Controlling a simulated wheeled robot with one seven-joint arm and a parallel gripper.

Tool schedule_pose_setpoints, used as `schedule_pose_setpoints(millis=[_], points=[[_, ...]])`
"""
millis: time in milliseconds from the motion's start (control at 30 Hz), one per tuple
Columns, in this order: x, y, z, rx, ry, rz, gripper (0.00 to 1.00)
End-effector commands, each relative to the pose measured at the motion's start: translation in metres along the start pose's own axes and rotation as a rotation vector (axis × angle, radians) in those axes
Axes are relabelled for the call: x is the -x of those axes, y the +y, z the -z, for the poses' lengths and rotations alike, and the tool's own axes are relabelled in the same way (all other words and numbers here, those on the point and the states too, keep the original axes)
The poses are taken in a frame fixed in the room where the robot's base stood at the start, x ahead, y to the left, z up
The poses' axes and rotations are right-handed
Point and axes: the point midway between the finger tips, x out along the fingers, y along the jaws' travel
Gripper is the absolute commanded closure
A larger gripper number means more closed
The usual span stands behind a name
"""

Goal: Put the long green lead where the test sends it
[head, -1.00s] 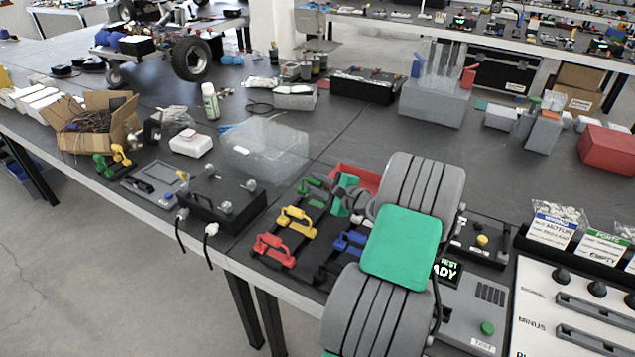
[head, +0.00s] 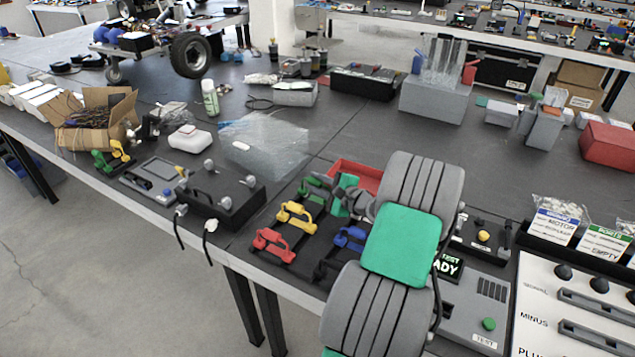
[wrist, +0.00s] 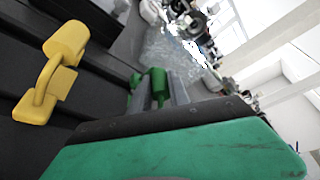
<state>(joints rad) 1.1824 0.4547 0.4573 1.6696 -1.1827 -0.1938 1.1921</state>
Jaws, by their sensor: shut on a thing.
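The green lead (head: 314,190) is at the back of the black rack (head: 292,247), behind a yellow lead (head: 296,214) and a red lead (head: 272,244). My gripper (head: 328,188) is shut on the green lead. In the wrist view, the green lead (wrist: 157,84) shows between the grey fingers, with the yellow lead (wrist: 60,72) to the left. My arm hides part of the rack. I cannot tell whether the lead is clear of the rack.
A blue lead (head: 349,237) lies right of the red and yellow ones. A red tray (head: 357,173) is behind my gripper. A black box with knobs (head: 220,196) stands left.

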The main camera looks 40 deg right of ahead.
Motion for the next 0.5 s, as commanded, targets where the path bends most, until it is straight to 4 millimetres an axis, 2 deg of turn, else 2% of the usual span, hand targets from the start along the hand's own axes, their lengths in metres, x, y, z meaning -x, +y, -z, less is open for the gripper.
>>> schedule_pose_setpoints(millis=[367, 400, 500], points=[[-0.0023, 0.0093, 0.0055, -0.001, 0.000, -0.001, 1.00], [-0.0021, 0.0084, 0.0050, 0.000, 0.000, -0.001, 0.76], [-0.0020, 0.0082, 0.0049, -0.001, 0.000, -0.001, 0.67]])
